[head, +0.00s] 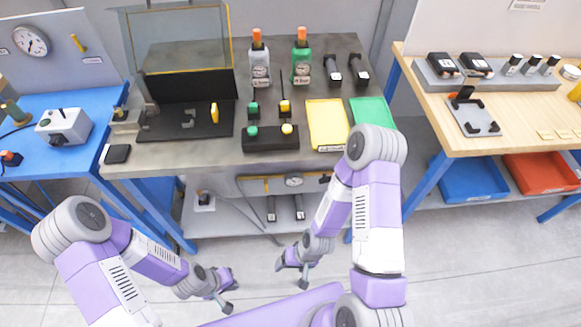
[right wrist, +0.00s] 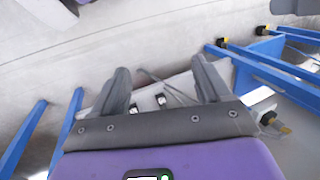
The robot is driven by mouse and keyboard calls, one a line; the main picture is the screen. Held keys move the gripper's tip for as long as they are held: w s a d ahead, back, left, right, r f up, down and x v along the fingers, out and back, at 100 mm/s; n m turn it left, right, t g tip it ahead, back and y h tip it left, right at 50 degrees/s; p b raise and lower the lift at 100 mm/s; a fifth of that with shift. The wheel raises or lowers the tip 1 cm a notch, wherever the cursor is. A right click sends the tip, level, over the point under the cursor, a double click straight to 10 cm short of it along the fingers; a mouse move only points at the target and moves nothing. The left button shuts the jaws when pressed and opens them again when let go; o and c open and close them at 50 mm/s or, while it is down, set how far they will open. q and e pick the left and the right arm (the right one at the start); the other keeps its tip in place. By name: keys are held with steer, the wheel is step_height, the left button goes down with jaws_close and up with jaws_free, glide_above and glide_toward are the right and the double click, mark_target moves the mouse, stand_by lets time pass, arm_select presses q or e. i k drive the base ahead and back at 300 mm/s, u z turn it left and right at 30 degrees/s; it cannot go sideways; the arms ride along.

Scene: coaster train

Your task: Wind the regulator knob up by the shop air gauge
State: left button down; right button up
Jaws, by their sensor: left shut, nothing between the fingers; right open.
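A round white dial gauge (head: 293,180) sits on a yellow pipe (head: 255,178) under the middle bench, with a small dark part (head: 325,179) at the pipe's right end. A larger dial gauge (head: 30,40) is on the grey panel at the far left, with a yellow lever (head: 78,43) beside it. I cannot tell which part is the regulator knob. My left gripper (head: 229,290) is shut and empty, low in front of the middle bench. My right gripper (head: 291,274) is open and empty, below the under-bench gauge and apart from it; its spread fingers show in the right wrist view (right wrist: 160,72).
The middle bench (head: 225,165) carries bottles, a button box (head: 270,138), a yellow tray (head: 327,122) and a green tray (head: 371,112). Its lower shelf (head: 235,222) holds two dark-ended tools and a small box. Blue legs flank the shelf. Open floor lies in front.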

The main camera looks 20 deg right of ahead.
mark_target(325, 179)
steer(key=z, duration=0.3)
steer(key=k, duration=0.4)
steer(key=z, duration=0.95)
steer(key=i, duration=0.75)
steer(key=u, duration=0.8)
